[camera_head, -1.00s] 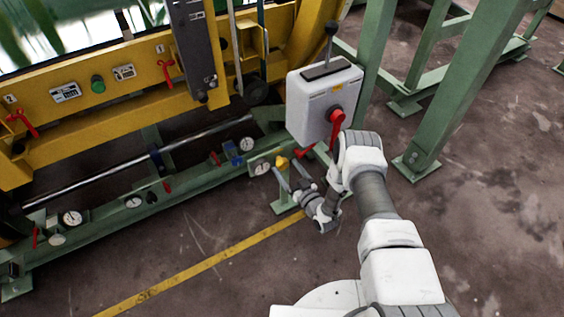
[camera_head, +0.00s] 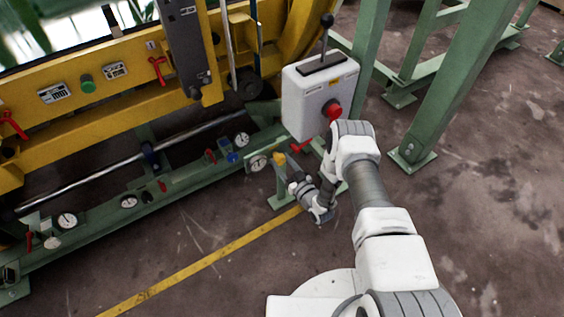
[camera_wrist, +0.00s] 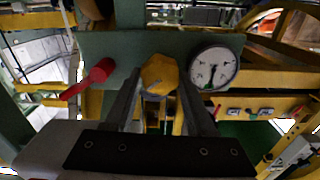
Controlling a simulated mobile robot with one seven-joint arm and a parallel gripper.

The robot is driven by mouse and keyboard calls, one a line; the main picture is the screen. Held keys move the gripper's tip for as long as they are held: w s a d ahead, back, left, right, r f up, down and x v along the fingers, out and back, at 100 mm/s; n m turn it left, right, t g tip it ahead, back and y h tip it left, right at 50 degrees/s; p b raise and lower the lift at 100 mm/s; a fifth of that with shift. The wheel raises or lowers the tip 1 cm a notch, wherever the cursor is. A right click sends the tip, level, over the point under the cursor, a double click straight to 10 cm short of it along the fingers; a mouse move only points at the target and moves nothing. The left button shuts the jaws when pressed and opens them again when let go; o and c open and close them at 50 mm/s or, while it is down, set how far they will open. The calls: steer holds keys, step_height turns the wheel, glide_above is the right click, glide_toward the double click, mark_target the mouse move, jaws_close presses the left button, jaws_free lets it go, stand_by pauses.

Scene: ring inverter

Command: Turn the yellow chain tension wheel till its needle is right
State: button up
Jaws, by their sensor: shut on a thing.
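The yellow chain tension wheel (camera_wrist: 159,75) is a small rounded knob on a green plate (camera_wrist: 120,45). My gripper (camera_wrist: 159,88) is shut on it, one finger on each side, in the wrist view. In the head view the wheel (camera_head: 278,158) shows at the top of a green post, with my gripper (camera_head: 287,166) reaching it from the right. A round white gauge (camera_wrist: 214,67) sits just right of the wheel in the wrist view, with a green mark low on its dial. Its dark needle is too small to read surely. The gauge (camera_head: 258,163) also shows in the head view.
A red lever (camera_wrist: 90,78) is close left of my gripper in the wrist view. A grey control box (camera_head: 318,98) with a red knob stands above my wrist in the head view. Green posts (camera_head: 455,80) rise at the right. Floor (camera_head: 170,225) in front is clear.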

jaws_close()
steer(key=shift+m, duration=1.1)
steer(key=o, duration=0.8)
jaws_free()
steer(key=shift+o, duration=0.2)
steer(key=shift+s+d, duration=0.1)
